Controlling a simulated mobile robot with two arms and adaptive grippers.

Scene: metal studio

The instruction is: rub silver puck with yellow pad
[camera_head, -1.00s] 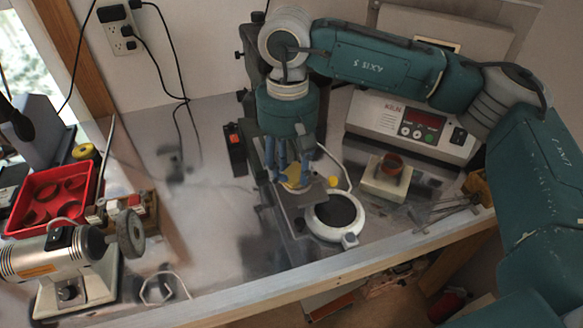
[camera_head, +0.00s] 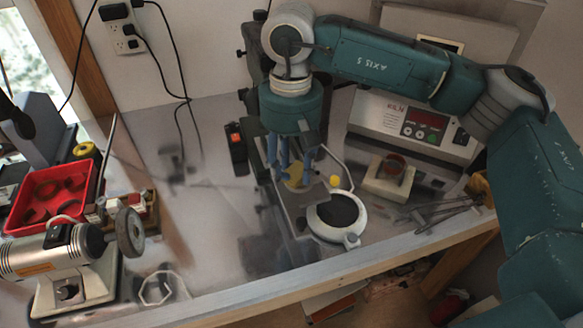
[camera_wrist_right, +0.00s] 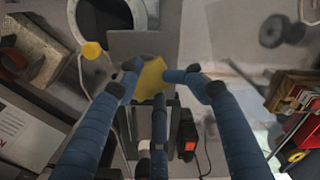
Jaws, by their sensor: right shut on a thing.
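My right gripper (camera_head: 295,172) is above the bench in the middle of the head view, pointing down. Its blue fingers are shut on the yellow pad (camera_head: 295,184), which also shows between the fingertips in the right wrist view (camera_wrist_right: 151,80). The pad is over or beside a flat grey plate (camera_head: 313,196); I cannot tell whether they touch. I cannot make out the silver puck for certain; it may be hidden under the pad. My left gripper is not in view.
A white ring with a dark centre (camera_head: 337,211) lies near the front edge, close to a yellow knob (camera_head: 335,182). A box marked KILN (camera_head: 400,125) stands behind at right. A red tray (camera_head: 78,188) and a grinder (camera_head: 60,258) are at left. Bare metal bench lies between.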

